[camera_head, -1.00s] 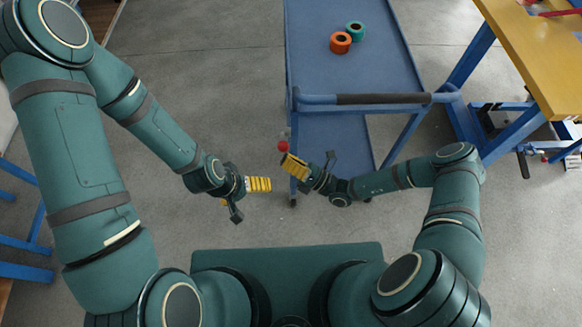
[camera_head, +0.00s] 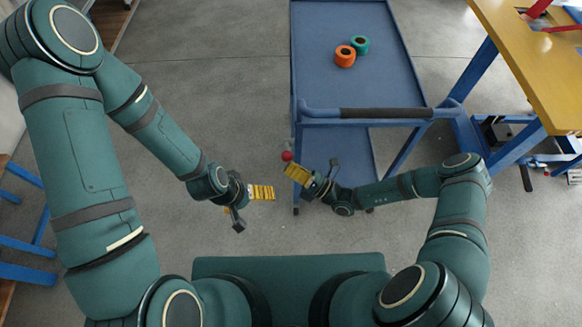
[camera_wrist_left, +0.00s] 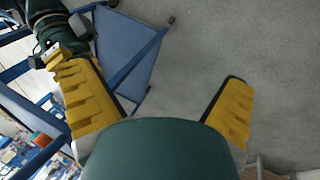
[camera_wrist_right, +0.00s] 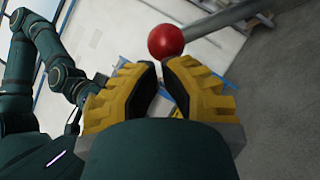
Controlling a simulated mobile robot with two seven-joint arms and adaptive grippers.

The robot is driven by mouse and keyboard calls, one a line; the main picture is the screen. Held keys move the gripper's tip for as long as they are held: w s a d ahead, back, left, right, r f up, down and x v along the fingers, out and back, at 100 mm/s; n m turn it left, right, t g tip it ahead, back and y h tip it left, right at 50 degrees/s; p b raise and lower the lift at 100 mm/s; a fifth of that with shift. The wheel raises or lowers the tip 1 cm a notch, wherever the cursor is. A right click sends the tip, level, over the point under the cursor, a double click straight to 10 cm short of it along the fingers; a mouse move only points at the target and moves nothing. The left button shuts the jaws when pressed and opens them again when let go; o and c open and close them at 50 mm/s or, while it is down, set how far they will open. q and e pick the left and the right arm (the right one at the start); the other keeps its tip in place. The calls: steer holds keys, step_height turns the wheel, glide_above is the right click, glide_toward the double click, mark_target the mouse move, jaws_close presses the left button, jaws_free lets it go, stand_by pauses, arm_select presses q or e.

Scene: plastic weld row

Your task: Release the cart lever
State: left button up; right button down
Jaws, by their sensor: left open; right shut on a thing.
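The lever's red ball knob (camera_head: 287,156) is at the near left corner of the blue cart (camera_head: 380,78). In the right wrist view the knob (camera_wrist_right: 166,41) tops a grey rod (camera_wrist_right: 228,19) running to the upper right. My right gripper (camera_head: 294,170) is shut on the knob, its yellow fingers partly closed with the ball at their tips. These fingertips also show in the right wrist view (camera_wrist_right: 166,66). My left gripper (camera_head: 268,192) is open and empty, left of and below the right one. Its spread fingers show in the left wrist view (camera_wrist_left: 155,85).
An orange roll (camera_head: 345,56) and a teal roll (camera_head: 360,44) lie on the cart top. The cart has a dark-gripped push handle (camera_head: 386,113). A yellow-topped workbench (camera_head: 525,60) with blue legs stands at the right. Grey floor lies open left of the cart.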

steer(key=w+r+m+h+p, duration=0.1)
steer(key=r+m+p, duration=0.1)
steer(key=w+r+m+h+p, duration=0.1)
steer(key=r+m+p, duration=0.1)
steer(key=w+r+m+h+p, duration=0.1)
steer(key=w+m+p, duration=0.1)
steer(key=p, duration=0.1)
steer(key=shift+r, duration=0.4)
steer(key=shift+w+r+m+h+p, duration=0.35)
steer(key=shift+w+m, duration=0.1)
steer(key=shift+w, duration=0.4)
steer(key=shift+w+r+m+h+p, duration=0.25)
steer(key=shift+w+r+m+h, duration=0.15)
steer(key=shift+w, duration=0.45)
